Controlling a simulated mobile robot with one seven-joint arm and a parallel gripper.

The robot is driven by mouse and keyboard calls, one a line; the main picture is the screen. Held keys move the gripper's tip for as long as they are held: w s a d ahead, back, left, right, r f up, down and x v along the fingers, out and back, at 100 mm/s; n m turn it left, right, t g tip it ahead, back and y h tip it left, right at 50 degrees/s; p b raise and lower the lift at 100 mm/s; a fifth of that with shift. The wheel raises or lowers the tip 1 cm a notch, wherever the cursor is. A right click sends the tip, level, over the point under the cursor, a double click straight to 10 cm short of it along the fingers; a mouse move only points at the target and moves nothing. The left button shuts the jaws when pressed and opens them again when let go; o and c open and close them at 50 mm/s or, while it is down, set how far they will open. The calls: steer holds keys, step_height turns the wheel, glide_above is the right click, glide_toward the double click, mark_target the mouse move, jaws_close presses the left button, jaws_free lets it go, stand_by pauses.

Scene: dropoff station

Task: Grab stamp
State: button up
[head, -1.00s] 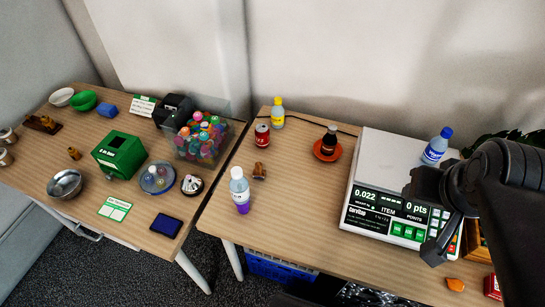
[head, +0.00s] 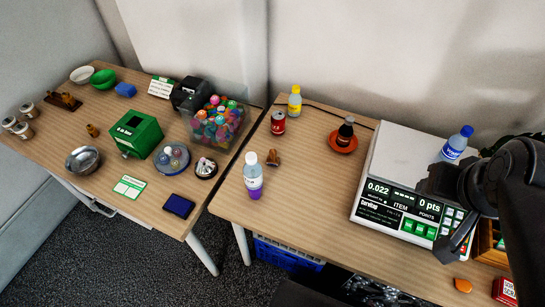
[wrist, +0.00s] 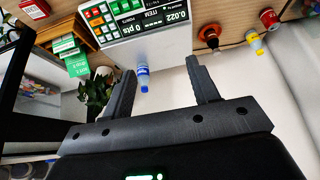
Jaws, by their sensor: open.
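A small brown wooden piece that looks like a stamp (head: 273,158) stands on the right table, just behind a clear bottle with purple liquid (head: 253,178). Another small brown piece (head: 92,131) stands on the left table, left of the green box; I cannot tell which is the task's stamp. A dark blue pad (head: 178,206) lies at the left table's front edge. My gripper (wrist: 160,75) is open and empty in the wrist view. In the head view it is at the right, over the scale, well apart from both brown pieces. No stamp is clear in the wrist view.
A white scale (head: 400,155) fills much of the right table, with a blue-capped bottle (head: 456,143) at its far right. A red can (head: 278,122), a yellow-capped bottle (head: 295,102) and an orange saucer (head: 332,143) stand behind. The right table's front middle is clear.

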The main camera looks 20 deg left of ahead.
steer(key=shift+o, duration=0.8)
